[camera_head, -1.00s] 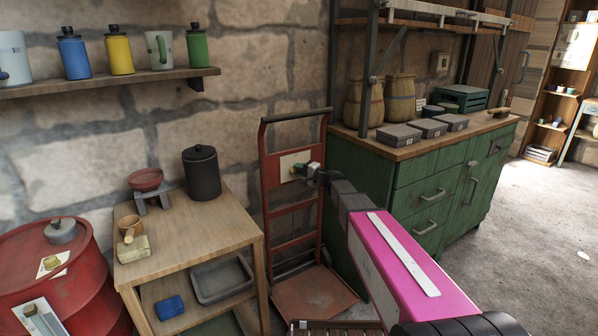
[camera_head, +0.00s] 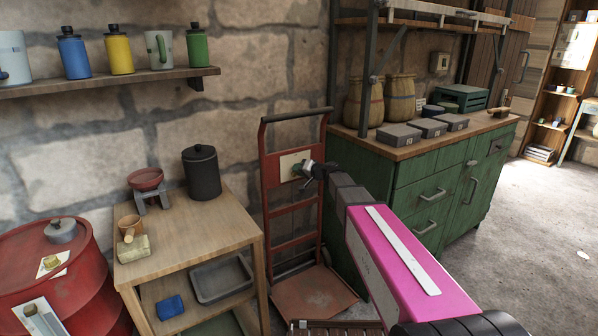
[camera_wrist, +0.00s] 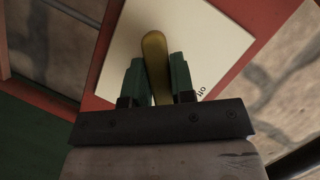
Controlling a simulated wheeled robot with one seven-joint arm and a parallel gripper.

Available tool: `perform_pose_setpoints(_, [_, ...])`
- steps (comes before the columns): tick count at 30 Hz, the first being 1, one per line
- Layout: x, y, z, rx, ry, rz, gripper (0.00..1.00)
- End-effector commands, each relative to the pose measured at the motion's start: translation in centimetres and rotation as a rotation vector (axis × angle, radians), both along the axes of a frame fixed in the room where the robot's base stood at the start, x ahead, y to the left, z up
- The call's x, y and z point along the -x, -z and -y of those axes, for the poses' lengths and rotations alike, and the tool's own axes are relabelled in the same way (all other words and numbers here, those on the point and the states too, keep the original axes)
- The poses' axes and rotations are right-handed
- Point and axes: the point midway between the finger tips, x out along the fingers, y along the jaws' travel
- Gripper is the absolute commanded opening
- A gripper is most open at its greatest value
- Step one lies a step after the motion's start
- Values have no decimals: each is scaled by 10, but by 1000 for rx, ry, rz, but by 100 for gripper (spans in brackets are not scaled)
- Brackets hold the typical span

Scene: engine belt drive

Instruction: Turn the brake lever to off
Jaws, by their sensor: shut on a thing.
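The brake lever (camera_wrist: 155,60) is a rounded brass-coloured bar on a cream plate (camera_wrist: 120,45) in the wrist view. A small "off" label shows on the plate, just right of my right-hand finger. My gripper (camera_wrist: 156,78) has its two green fingers shut on the lever, one on each side, and the lever's rounded end shows beyond them. In the head view the plate (camera_head: 288,168) is on the red hand truck (camera_head: 264,185); my gripper (camera_head: 299,170) is at its right part and hides the lever there.
A wooden side table (camera_head: 190,238) stands left of the truck, with a dark canister (camera_head: 202,175) on top. A green cabinet (camera_head: 405,190) stands close on the right. A red drum (camera_head: 85,285) is at the lower left. Open floor lies at the right.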

Motion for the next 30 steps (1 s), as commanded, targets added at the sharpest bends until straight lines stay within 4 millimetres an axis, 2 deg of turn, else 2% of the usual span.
perform_pose_setpoints(18, [0, 1, 1, 479, -1, 323, 0])
perform_pose_setpoints(30, [-1, 2, 3, 691, 0, 467, 0])
